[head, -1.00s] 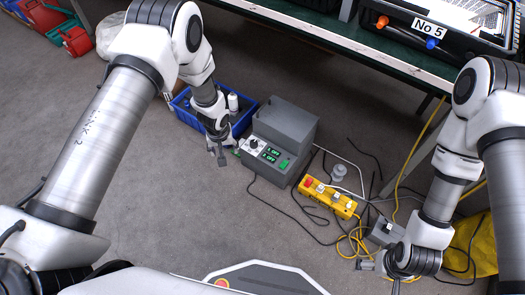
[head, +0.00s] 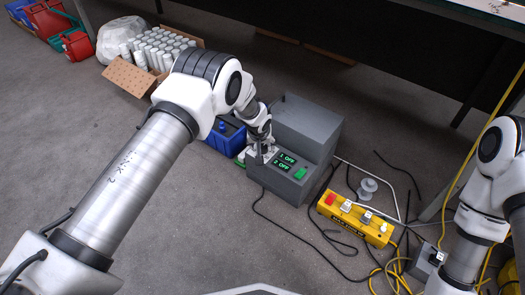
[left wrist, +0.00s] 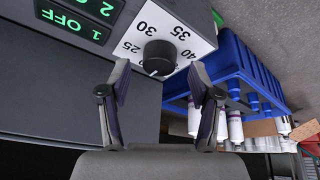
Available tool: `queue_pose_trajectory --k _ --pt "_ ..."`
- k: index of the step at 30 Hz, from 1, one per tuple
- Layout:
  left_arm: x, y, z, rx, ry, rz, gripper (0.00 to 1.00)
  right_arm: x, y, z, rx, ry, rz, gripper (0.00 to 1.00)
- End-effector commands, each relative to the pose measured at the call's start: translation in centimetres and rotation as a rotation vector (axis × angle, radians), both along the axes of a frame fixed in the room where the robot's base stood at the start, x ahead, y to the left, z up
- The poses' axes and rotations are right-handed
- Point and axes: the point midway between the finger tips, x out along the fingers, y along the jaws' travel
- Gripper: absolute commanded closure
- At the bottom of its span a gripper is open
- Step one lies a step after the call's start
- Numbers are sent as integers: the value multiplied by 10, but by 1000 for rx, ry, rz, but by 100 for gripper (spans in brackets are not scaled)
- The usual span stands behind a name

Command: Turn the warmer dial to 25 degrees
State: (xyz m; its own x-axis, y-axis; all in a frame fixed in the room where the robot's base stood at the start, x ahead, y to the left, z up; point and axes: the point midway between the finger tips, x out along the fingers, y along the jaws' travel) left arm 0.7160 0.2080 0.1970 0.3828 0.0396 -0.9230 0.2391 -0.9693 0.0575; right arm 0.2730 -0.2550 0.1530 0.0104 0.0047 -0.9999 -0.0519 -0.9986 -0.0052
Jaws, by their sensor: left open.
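The warmer is a grey box (head: 307,127) on the floor in the head view, its two green displays reading OFF. Its black dial (left wrist: 159,57) shows in the left wrist view on a white plate (left wrist: 196,38) with printed numbers including 25, 30, 35 and 40. A pale mark shows on the dial's edge nearest the gripper; I cannot tell its exact reading. My left gripper (left wrist: 160,84) is open, its fingertips on either side of the dial's near edge, not closed on it. In the head view the left gripper (head: 262,152) covers the dial. My right gripper is out of view.
A yellow control box (head: 352,218) and loose cables lie to the right. A cardboard box (head: 132,78) of white cylinders is behind left. Floor at the front left is clear.

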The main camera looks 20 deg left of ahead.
Motion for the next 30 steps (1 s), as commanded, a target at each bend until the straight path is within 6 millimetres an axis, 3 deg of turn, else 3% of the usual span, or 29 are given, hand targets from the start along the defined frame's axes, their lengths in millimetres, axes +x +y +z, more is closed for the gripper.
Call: queue_pose_trajectory --k 3,10,11,15,16,23,30 --pt "5 1 -14 -1 -1 0 37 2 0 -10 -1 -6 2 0" --pt "6 1 -13 1 -1 -1 37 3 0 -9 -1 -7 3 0" --pt "6 1 -13 1 -1 -1 40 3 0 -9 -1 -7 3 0" --pt "6 1 -13 1 -1 -1 90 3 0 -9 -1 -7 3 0" --pt "6 1 -13 0 0 -1 97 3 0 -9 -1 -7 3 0" --pt "6 1 -13 0 0 -4 97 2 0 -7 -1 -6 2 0" --pt "5 1 -8 -2 1 -55 97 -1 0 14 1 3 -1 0"
